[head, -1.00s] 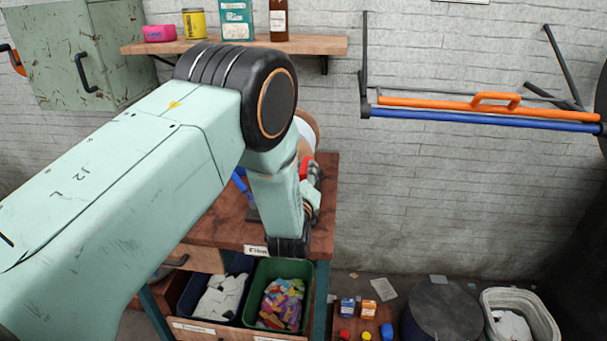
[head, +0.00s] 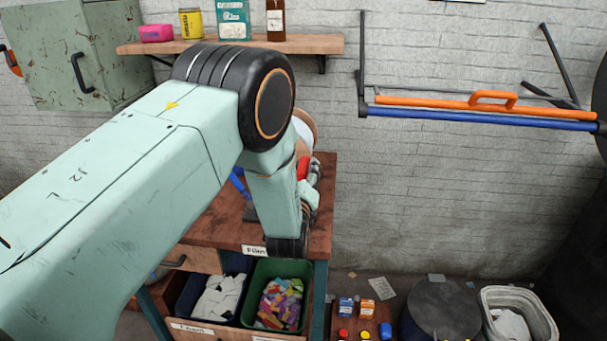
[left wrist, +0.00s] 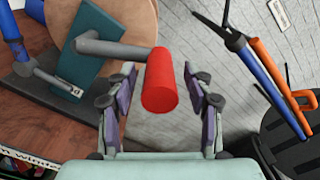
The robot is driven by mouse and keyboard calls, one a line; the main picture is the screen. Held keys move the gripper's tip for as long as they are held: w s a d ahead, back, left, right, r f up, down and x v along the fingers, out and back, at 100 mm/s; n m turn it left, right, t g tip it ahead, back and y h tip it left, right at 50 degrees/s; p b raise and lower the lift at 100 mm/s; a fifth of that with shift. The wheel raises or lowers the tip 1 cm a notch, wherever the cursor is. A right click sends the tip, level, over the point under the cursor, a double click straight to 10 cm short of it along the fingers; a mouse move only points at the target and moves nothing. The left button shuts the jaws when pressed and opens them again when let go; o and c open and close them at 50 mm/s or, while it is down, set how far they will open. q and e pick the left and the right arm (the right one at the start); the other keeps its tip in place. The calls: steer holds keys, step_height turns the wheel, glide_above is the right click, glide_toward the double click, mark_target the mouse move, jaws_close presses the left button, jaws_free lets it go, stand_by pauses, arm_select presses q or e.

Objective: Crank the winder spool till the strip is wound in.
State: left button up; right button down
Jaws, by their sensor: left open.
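The winder spool (left wrist: 138,20) stands on the wooden bench (head: 324,215), with a wooden disc and a teal bracket (left wrist: 82,55) in the left wrist view. Its grey crank arm (left wrist: 110,48) ends in a red handle (left wrist: 160,85). My left gripper (left wrist: 160,92) is open, with a finger on each side of the red handle and gaps on both sides. In the head view my arm hides most of the winder; part of the disc (head: 306,128) and the red handle (head: 303,168) show. I cannot make out the strip. My right gripper is not in view.
A green bin (head: 305,312) of coloured pieces and a dark bin (head: 186,300) of white pieces sit under the bench. A shelf (head: 330,45) and an orange and blue bar rack (head: 480,115) are on the wall. Small boxes and bins stand at lower right.

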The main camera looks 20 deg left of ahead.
arm_select(q)
steer(key=v, duration=1.2)
stand_by(0.4)
